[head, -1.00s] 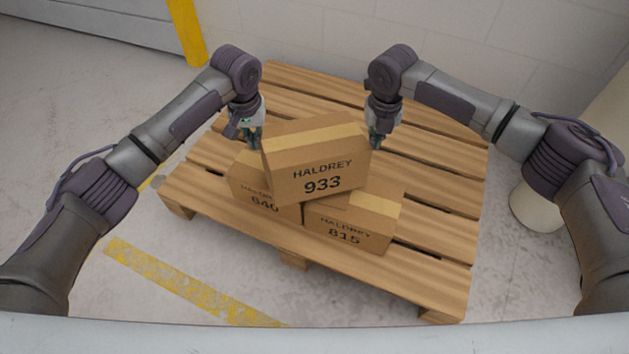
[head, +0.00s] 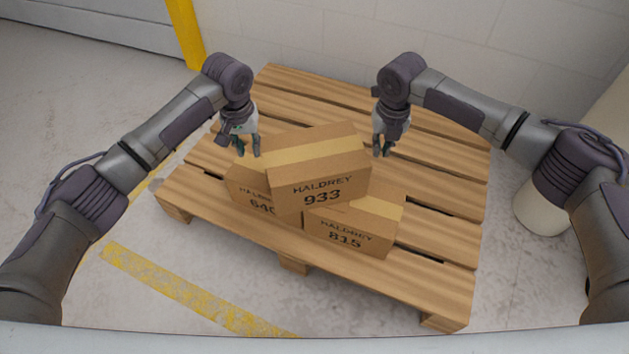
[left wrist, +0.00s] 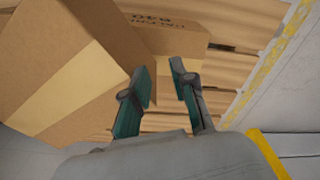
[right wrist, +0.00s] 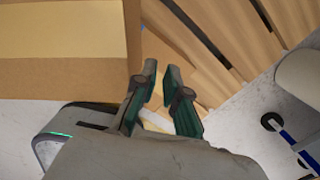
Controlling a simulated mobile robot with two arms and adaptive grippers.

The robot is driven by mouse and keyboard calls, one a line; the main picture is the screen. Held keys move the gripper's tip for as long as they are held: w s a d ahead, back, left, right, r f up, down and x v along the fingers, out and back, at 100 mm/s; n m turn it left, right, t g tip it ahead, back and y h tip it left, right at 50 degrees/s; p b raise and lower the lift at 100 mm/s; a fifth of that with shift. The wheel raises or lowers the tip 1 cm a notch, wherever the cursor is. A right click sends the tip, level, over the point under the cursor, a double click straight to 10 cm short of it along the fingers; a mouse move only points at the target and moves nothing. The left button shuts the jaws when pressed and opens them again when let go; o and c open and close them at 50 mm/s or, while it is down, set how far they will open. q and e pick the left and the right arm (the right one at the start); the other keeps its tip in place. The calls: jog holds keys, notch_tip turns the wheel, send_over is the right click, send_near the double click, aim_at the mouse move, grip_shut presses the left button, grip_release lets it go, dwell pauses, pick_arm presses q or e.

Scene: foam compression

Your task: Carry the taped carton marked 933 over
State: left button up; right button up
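The taped carton marked 933 (head: 345,187) rests on the cartons marked 640 (head: 238,190) and 815 (head: 325,228), turned slightly relative to them. A pale tape strip runs across its top. My left gripper (head: 249,152) is beside its left end, with fingers apart and pointing down; the gap also shows in the left wrist view (left wrist: 160,68). My right gripper (head: 382,152) is beside its right end, with a narrower gap, also seen in the right wrist view (right wrist: 161,70). Neither gripper has anything between its fingers. I cannot tell whether a finger touches the carton.
The cartons stand on a slatted wooden pallet (head: 440,218), bare behind and to the right of them. A wall (head: 480,50) rises behind it. A pale round object (head: 543,215) stands on the floor at the right. Yellow tape (head: 185,290) marks the floor in front.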

jog(key=shift+o, duration=0.4)
jog(key=shift+d, duration=0.1)
pick_arm(q)
notch_tip(320, 180, up, 12)
jog(key=shift+s, duration=0.4)
pick_arm(e)
notch_tip(320, 180, up, 12)
jog(key=shift+s, duration=0.4)
